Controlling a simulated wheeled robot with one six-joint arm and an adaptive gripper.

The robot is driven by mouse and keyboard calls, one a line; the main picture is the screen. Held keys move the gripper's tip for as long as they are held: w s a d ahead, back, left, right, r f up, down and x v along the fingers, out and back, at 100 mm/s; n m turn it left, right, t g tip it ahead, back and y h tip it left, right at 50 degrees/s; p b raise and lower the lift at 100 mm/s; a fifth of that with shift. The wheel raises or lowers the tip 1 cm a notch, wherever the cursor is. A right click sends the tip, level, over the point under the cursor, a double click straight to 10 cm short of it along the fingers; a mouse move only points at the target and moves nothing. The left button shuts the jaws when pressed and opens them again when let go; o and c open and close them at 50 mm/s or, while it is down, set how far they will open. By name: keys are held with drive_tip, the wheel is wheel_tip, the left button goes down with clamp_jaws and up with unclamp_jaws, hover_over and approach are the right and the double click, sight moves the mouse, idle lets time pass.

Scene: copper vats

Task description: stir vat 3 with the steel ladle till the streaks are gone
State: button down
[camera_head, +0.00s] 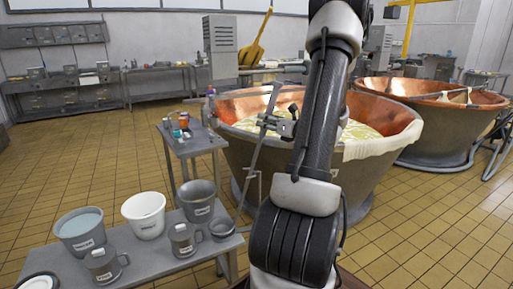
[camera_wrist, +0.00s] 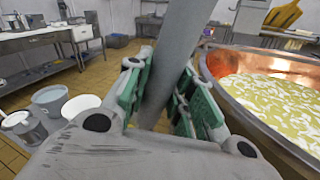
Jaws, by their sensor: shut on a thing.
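My gripper (camera_head: 279,126) is shut on the grey handle of the steel ladle (camera_head: 256,160). The ladle slants down and left, outside the near copper vat, and its bowl end (camera_head: 223,229) is low beside the front bench. In the wrist view the handle (camera_wrist: 172,60) runs between the green finger pads of my gripper (camera_wrist: 163,98). The near copper vat (camera_head: 238,160) holds yellow liquid with pale streaks (camera_head: 357,131); it also shows in the wrist view (camera_wrist: 262,108). I cannot read a vat number. My arm hides part of this vat.
A front bench (camera_head: 150,262) holds a white bucket (camera_head: 145,214), grey buckets and labelled jugs. A small side table (camera_head: 195,143) with bottles stands against the vat's left. A pale cloth (camera_head: 382,146) hangs over its rim. Another copper vat (camera_head: 437,140) stands right. Left floor is clear.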

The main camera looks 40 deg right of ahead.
drive_tip(key=shift+r, duration=0.1)
wheel_tip(320, 180, up, 17)
idle(0.7)
drive_tip(key=s+r, duration=0.2)
drive_tip(key=s, duration=2.8)
drive_tip(key=shift+r, duration=0.4)
